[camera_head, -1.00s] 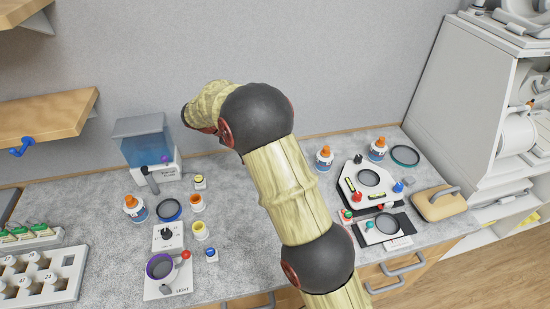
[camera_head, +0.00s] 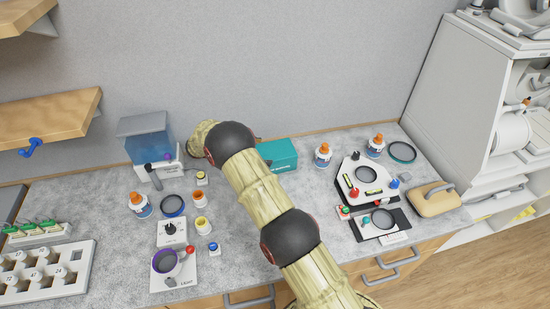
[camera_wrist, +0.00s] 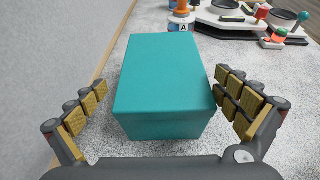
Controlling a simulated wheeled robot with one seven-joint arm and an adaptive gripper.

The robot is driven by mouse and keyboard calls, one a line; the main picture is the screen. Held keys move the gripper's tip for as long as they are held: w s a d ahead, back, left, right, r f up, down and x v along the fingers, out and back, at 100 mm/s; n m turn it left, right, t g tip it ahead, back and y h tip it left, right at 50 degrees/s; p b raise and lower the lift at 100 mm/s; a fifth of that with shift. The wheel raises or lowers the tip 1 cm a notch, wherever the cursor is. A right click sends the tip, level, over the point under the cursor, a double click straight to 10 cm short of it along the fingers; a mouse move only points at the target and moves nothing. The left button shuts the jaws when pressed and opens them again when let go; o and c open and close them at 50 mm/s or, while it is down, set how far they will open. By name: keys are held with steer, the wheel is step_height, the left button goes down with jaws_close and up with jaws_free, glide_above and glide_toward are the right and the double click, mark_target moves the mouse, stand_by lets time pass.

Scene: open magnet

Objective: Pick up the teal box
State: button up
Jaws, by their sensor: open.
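The teal box (camera_head: 278,153) sits on the grey countertop near the back wall, partly hidden behind my arm in the head view. In the wrist view the teal box (camera_wrist: 165,85) fills the middle of the picture. My gripper (camera_wrist: 168,118) is open, with one padded finger on each side of the box's near end. There are visible gaps between both fingers and the box. My gripper is hidden behind my arm in the head view.
A bottle with an orange cap (camera_head: 323,154) stands right of the box, near a white device (camera_head: 367,176). A blue water tank (camera_head: 147,140) stands to the left. The wall (camera_wrist: 75,40) runs close along the box's left side in the wrist view.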

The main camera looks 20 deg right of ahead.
mark_target(275, 155)
steer(key=x, duration=0.5)
steer(key=shift+s+f, duration=0.2)
steer(key=shift+f, duration=0.05)
steer(key=shift+s, duration=0.15)
steer(key=c, duration=1.3)
